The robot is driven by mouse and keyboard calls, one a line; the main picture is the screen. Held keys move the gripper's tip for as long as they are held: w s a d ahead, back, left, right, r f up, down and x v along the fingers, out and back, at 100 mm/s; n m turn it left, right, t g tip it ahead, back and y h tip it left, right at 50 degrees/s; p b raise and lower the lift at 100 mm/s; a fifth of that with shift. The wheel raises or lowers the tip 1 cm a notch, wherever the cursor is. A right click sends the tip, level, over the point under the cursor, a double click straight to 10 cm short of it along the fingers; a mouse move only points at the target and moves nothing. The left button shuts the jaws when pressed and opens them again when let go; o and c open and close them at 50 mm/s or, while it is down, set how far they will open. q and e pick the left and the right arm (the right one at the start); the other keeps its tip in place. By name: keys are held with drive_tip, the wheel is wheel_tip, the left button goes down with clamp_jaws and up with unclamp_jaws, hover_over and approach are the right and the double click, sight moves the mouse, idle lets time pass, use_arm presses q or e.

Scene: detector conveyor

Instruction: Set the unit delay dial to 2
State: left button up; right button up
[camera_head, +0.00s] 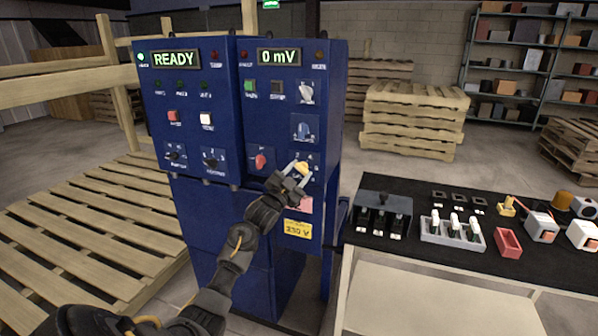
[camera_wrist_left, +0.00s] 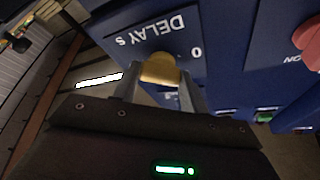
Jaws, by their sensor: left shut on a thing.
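The unit delay dial (camera_head: 301,168) is a yellow knob low on the right-hand blue cabinet (camera_head: 258,205). My left gripper (camera_head: 296,174) is at this knob, with its fingers on either side of it. In the left wrist view the yellow knob (camera_wrist_left: 159,69) sits between the two fingers of my left gripper (camera_wrist_left: 158,82), which is shut on it. The label "DELAY s" and a "0" show upside down beside the knob. The dial's pointer and most of its numbers are hidden or too small to read. My right gripper is not in view.
A red knob (camera_head: 260,160) is left of the dial and a blue one (camera_head: 302,130) above it. A yellow 230 V label (camera_head: 298,229) is below. A black-topped table (camera_head: 400,250) with small parts stands at the right. Wooden pallets (camera_head: 85,225) lie at the left.

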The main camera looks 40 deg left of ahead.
use_arm(q)
drive_tip(key=m+h, duration=0.1)
drive_tip(key=m, duration=0.1)
drive_tip(key=m+g+h+p, duration=0.1)
drive_tip(key=m, duration=0.2)
drive_tip(key=shift+a, duration=0.1)
drive_tip(key=shift+m, duration=0.5)
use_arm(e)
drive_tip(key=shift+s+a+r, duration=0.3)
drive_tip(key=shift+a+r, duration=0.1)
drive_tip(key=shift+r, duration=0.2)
use_arm(q)
drive_tip(key=shift+h, duration=0.3)
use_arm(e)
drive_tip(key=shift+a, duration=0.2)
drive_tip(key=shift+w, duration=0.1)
use_arm(q)
drive_tip(key=o, duration=1)
drive_tip(key=b+v, duration=0.1)
drive_tip(key=v, duration=1)
drive_tip(key=shift+r, duration=0.2)
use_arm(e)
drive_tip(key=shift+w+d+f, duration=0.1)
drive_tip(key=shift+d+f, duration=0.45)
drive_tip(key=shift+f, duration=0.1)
